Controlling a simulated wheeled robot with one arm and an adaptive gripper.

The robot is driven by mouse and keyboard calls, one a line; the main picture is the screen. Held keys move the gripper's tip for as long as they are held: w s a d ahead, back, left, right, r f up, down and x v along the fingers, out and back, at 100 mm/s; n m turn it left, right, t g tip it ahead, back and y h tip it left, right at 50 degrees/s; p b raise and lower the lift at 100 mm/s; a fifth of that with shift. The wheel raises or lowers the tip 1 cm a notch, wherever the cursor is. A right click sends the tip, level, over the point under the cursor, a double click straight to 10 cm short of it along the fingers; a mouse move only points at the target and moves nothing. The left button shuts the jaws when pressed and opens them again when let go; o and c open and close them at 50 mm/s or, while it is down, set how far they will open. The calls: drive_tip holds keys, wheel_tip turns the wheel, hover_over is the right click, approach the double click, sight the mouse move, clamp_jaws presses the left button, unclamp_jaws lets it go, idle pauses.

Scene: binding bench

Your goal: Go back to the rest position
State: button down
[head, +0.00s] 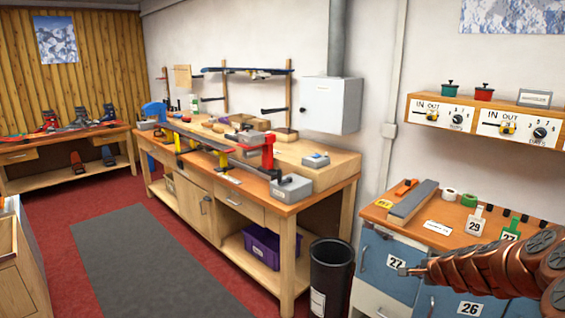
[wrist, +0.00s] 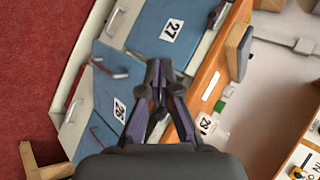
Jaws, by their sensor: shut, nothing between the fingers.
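My gripper (wrist: 159,68) is shut and empty in the wrist view, its two dark fingertips together. Behind it in that view are the blue cabinet fronts, one labelled 27 (wrist: 168,28) and one labelled 26 (wrist: 100,92). In the head view my copper-coloured arm reaches in from the right edge, and my gripper (head: 404,271) shows small at its left end, in front of the blue cabinet fronts (head: 388,262). I cannot tell from the pictures how far it is from them.
The orange counter (head: 400,222) above the cabinet carries a grey block (head: 413,201), tape rolls and number tags. A black bin (head: 330,280) stands left of it, beside the long workbench (head: 330,172). Red floor and a grey mat (head: 140,262) lie clear at left.

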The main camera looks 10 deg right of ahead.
drive_tip(key=s+a+r+n+g+y, duration=0.1)
drive_tip(key=a+r+n+y, duration=0.15)
drive_tip(key=a, duration=0.55)
drive_tip(key=s+a+r+n+y, duration=0.1)
drive_tip(key=s+a+r+n, duration=0.15)
drive_tip(key=a, duration=0.45)
drive_tip(key=s+a+r+n+g+y, duration=0.25)
drive_tip(key=s+a+n, duration=0.55)
drive_tip(key=a, duration=0.5)
drive_tip(key=s+r+n+g+h, duration=0.1)
drive_tip(key=s+n+g+h, duration=0.4)
drive_tip(key=s, duration=2.6)
drive_tip(key=n+g, duration=0.1)
drive_tip(key=g, duration=0.1)
drive_tip(key=shift+s+a+r+g+p, duration=0.3)
drive_tip(key=shift+a+g+p, duration=0.05)
drive_tip(key=shift+d, duration=0.1)
